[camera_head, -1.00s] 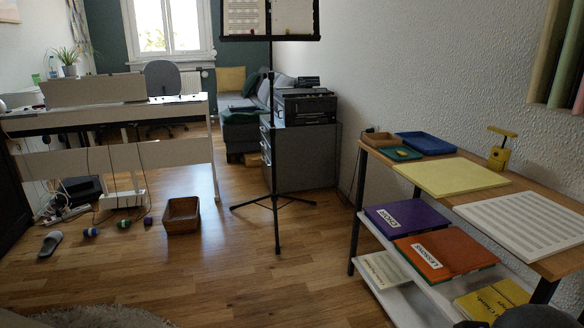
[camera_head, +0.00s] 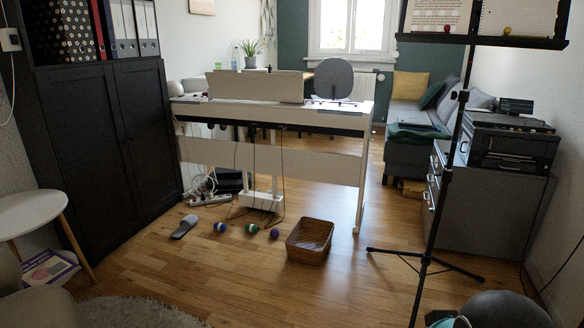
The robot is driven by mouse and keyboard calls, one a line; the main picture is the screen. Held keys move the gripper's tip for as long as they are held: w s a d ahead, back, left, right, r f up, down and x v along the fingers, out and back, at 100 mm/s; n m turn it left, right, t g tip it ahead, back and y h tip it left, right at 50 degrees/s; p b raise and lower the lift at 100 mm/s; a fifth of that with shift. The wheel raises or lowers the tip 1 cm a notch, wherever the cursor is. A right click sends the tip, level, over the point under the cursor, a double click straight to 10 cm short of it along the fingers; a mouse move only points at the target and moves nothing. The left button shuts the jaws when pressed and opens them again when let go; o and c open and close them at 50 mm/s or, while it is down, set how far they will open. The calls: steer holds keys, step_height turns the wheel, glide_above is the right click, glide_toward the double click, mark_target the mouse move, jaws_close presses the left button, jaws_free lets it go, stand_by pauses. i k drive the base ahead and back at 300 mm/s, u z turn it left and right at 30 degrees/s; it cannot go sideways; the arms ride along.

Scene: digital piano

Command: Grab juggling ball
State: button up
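Three small balls lie on the wood floor in front of the white piano.
The wicker basket (camera_head: 310,241) stands right of the balls, the slipper (camera_head: 185,226) left. A black cabinet (camera_head: 95,140) stands left. Floor before the balls is clear.

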mark_target(275, 234)
steer(key=u, duration=0.3)
steer(key=i, duration=0.85)
steer(key=u, duration=0.3)
steer(key=i, duration=1.85)
steer(key=u, duration=0.75)
steer(key=i, duration=0.6)
steer(key=u, duration=0.25)
